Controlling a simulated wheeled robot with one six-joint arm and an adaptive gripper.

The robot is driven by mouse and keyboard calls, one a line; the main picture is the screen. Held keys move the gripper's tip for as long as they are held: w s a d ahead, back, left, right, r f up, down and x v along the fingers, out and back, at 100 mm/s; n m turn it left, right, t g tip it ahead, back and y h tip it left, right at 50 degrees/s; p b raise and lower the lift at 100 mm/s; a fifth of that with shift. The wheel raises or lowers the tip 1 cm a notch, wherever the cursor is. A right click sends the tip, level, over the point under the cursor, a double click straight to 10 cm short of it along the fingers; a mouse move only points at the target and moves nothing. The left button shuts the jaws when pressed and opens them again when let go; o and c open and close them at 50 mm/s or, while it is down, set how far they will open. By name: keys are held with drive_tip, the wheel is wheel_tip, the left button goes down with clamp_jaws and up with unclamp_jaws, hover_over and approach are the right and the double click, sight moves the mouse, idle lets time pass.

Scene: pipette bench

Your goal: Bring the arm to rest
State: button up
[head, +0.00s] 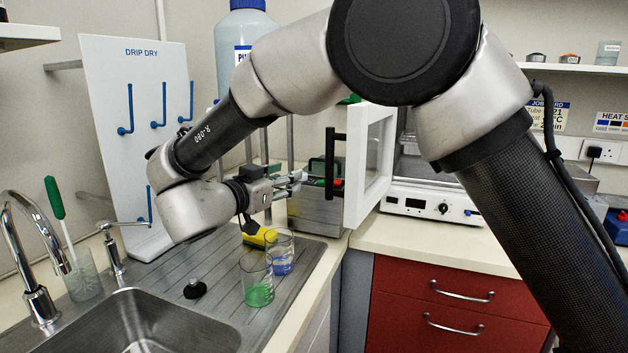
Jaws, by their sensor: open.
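My gripper (298,184) is in the middle of the head view, at the end of my arm. It points to the right over the back of the draining board, level with the open white door's handle. Its fingers are open and I see nothing held between them. A grey metal unit stands just behind the fingers; I cannot tell the gap between them. My arm reaches across the view from the lower right, over the top, and down to the left.
A glass with green liquid (257,283) and one with blue liquid (281,252) stand below my gripper. The white door (371,160) stands open to its right. A drip-dry board (118,95), sink (140,325) and tap (38,290) are left. The right counter (440,247) has bare room.

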drive_tip(key=a+f+n+g+y, duration=0.5)
drive_tip(key=a+n+y, duration=0.4)
drive_tip(key=a+y, duration=0.5)
drive_tip(key=s+d+r+g+h, duration=0.1)
drive_tip(key=s+d, duration=0.7)
drive_tip(key=d, duration=1.2)
drive_tip(key=s+d+r+m+g+h, duration=0.1)
drive_tip(key=s+d+g+h, duration=0.2)
drive_tip(key=s+d, duration=0.5)
drive_tip(key=s+d+r+m+g+h, duration=0.1)
drive_tip(key=s+d, duration=0.7)
drive_tip(key=d, duration=2.5)
drive_tip(key=shift+g+h, duration=0.6)
